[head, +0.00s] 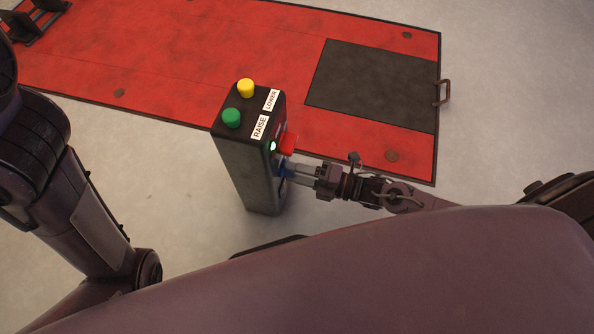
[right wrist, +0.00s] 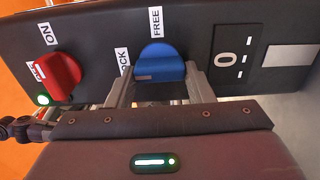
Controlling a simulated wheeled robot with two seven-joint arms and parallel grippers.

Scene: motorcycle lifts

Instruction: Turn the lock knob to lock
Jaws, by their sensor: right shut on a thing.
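The lock knob (right wrist: 160,62) is blue and sits on the side panel of the dark control box (head: 250,175). A FREE label stands above it in the right wrist view, and a LOCK label at its left is partly covered by a finger. My right gripper (head: 291,171) is shut on the blue knob, one finger on each side, as the right wrist view (right wrist: 160,84) shows. My left gripper is out of view.
A red knob (right wrist: 57,76) with an ON label and a lit green lamp (right wrist: 42,99) are beside the blue knob. Green (head: 231,118) and yellow (head: 246,88) buttons top the box. A red lift platform (head: 190,50) lies behind it. Floor left of the box is clear.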

